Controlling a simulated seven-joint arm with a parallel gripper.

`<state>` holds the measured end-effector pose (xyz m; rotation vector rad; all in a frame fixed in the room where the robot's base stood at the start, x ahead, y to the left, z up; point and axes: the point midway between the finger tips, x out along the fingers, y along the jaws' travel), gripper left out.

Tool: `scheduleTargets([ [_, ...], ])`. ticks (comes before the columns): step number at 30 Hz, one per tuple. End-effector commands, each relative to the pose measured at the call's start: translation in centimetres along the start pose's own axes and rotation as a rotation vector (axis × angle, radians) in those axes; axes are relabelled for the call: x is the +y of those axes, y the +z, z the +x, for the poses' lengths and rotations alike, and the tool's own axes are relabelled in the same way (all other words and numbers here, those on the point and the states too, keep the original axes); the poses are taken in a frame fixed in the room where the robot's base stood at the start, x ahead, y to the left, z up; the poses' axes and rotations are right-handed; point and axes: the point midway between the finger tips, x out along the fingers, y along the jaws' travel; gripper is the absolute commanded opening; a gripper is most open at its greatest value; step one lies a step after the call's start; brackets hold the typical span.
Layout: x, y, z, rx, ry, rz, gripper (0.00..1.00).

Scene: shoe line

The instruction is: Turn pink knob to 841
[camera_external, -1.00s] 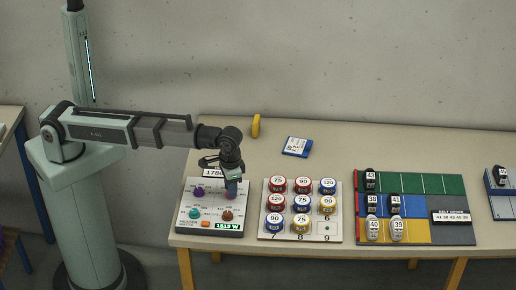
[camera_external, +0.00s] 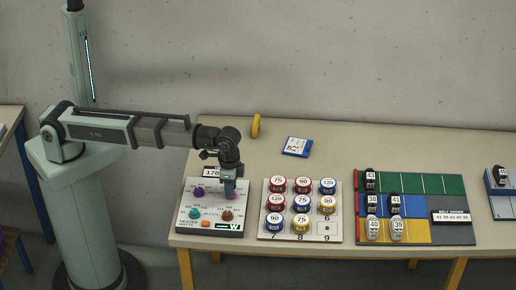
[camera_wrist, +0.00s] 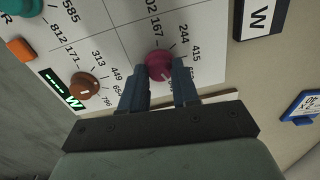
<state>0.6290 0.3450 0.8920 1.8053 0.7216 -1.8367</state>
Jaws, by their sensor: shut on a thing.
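The pink knob (camera_wrist: 158,65) sits on the white control panel (camera_wrist: 100,40), with printed numbers such as 167, 244 and 415 around it. My gripper (camera_wrist: 160,88) is shut on the pink knob, one dark finger on each side. In the external view the gripper (camera_external: 230,192) points down at the panel's upper right and hides much of the pink knob. Part of the number scale is hidden behind the right finger in the wrist view, so 841 does not show.
The panel also bears a purple knob (camera_external: 198,191), a teal knob (camera_external: 195,213), a brown knob (camera_wrist: 85,86) and a green display (camera_external: 230,226). A board of numbered tins (camera_external: 262,233) stands to the right. A blue box (camera_external: 297,147) lies behind.

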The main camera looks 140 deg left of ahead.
Motion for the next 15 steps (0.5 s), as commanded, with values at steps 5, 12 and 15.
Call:
scheduleTargets([
  [5,-0.04,0.07,0.03,0.005,-0.001,0.109,0.00],
  [12,-0.04,0.08,0.04,0.008,-0.001,0.199,0.00],
  [15,-0.05,0.09,0.04,0.009,-0.001,0.217,0.00],
])
